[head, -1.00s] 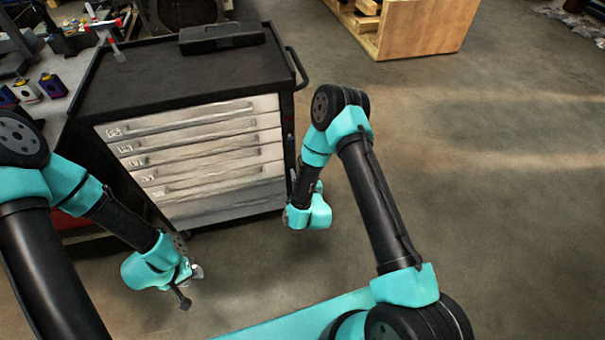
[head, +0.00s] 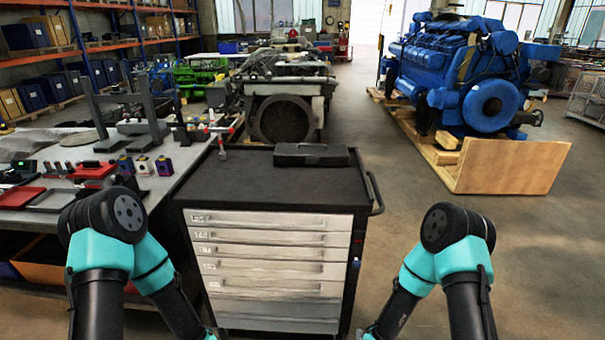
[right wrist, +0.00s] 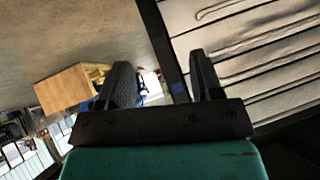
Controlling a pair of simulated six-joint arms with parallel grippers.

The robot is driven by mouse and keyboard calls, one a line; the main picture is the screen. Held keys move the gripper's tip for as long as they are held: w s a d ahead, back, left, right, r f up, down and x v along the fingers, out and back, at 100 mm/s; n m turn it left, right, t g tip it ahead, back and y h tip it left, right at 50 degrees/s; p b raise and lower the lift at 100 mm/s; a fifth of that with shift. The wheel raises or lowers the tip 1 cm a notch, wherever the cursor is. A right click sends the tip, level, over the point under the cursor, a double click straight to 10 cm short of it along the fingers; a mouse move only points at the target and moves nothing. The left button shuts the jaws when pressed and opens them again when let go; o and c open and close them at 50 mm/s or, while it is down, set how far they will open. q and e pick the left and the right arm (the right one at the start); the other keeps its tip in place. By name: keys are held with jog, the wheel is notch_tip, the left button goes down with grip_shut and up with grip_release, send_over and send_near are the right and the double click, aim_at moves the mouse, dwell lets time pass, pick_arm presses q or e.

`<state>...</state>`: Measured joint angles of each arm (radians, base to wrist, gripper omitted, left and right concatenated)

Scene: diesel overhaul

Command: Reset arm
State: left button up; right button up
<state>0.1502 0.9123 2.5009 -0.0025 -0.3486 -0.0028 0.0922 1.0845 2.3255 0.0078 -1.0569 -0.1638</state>
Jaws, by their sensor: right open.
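My right gripper (right wrist: 165,85) is open and empty in the right wrist view, its two dark fingers apart. Beyond them are the floor and the drawer fronts of the tool cabinet. In the head view both my arms reach down on either side of the cabinet, and both grippers are below the frame. The tool cabinet (head: 268,190) has a black top and several pale drawers, all shut. A black case (head: 312,155) lies on its top near the back edge.
A workbench (head: 30,222) with trays and small parts stands left of the cabinet. A blue engine (head: 455,75) on a wooden pallet stands at the back right. The floor (head: 545,260) to the right is clear.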

jog(key=s+d+r+g+y, duration=0.1)
jog(key=s+g, duration=0.7)
jog(key=s, duration=0.7)
jog(key=shift+s+r+m+y, duration=0.3)
jog(key=shift+r+m, duration=0.05)
jog(key=shift+m, duration=0.05)
dwell(1.2)
